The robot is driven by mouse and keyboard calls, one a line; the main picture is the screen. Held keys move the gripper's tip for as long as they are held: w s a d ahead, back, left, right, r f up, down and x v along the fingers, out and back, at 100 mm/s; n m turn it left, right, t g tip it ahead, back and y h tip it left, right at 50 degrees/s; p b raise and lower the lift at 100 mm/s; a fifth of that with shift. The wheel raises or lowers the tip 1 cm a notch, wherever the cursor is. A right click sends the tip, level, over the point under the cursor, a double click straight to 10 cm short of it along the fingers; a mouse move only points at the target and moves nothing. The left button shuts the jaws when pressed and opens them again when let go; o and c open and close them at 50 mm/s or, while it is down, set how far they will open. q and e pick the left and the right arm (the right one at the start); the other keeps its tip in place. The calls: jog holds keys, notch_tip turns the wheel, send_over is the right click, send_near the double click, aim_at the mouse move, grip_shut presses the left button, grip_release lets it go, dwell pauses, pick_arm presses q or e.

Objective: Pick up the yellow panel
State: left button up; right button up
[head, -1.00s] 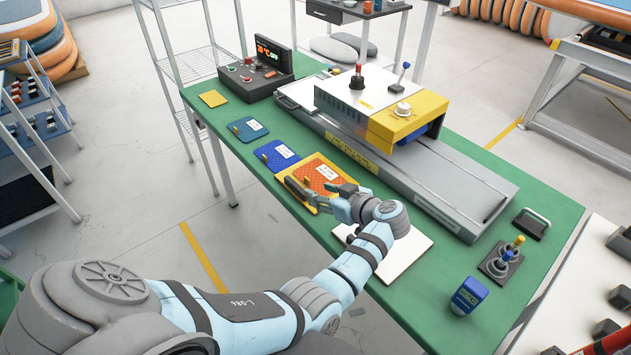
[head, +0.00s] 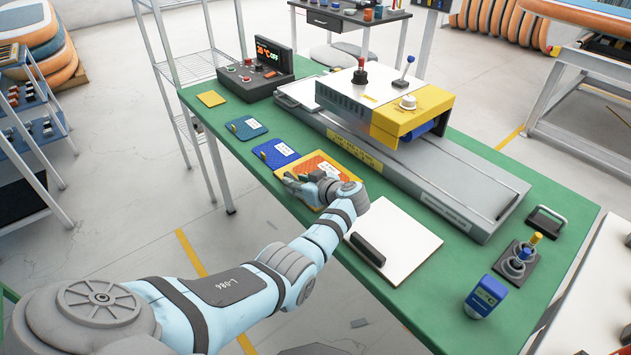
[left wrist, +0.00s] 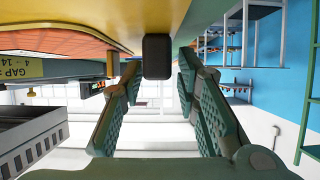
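The yellow panel (head: 304,156) lies on the green table, with an orange textured face and a white label. My left gripper (head: 292,182) is at its near side and hides part of it. In the left wrist view the panel's yellow underside or edge (left wrist: 130,18) fills the top. A black block (left wrist: 157,56), seemingly its handle, shows between the two fingers of my left gripper (left wrist: 162,92). The fingers are apart, with visible gaps on both sides of the block. My right gripper is not in view.
A blue panel (head: 274,152), a teal panel (head: 246,127) and a small yellow pad (head: 211,99) lie farther left. A white panel with a black handle (head: 368,249) lies to the right. The grey rail machine (head: 430,185) stands behind. A blue device (head: 485,296) stands front right.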

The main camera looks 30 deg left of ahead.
pick_arm(q)
grip_shut()
